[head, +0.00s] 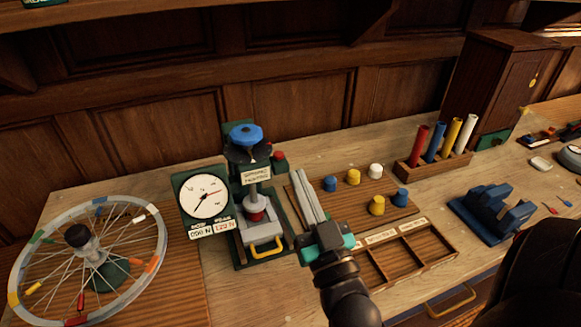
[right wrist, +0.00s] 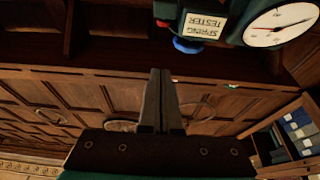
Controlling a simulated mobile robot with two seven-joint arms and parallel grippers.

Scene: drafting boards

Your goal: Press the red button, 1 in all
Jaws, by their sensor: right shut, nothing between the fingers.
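A small red button (head: 279,156) sits on a dark housing at the right side of the green spring tester (head: 240,262), behind the tester's name plate. The tester has a blue knob (head: 245,135) on top and a white round dial (head: 204,197) on its left. The tester also shows upside down at the top of the right wrist view, with its label (right wrist: 203,25). My right gripper (head: 299,173) is shut and empty, its long grey fingers just right of the tester and apart from the button in the picture. My left gripper is not in view.
A spoked wheel (head: 153,286) with coloured tags stands at the left. Right of my gripper is a wooden board with yellow, blue and white pegs (head: 376,170). Farther right are a rack of coloured tubes (head: 409,168), a blue stand (head: 485,226) and a wooden cabinet (head: 505,80).

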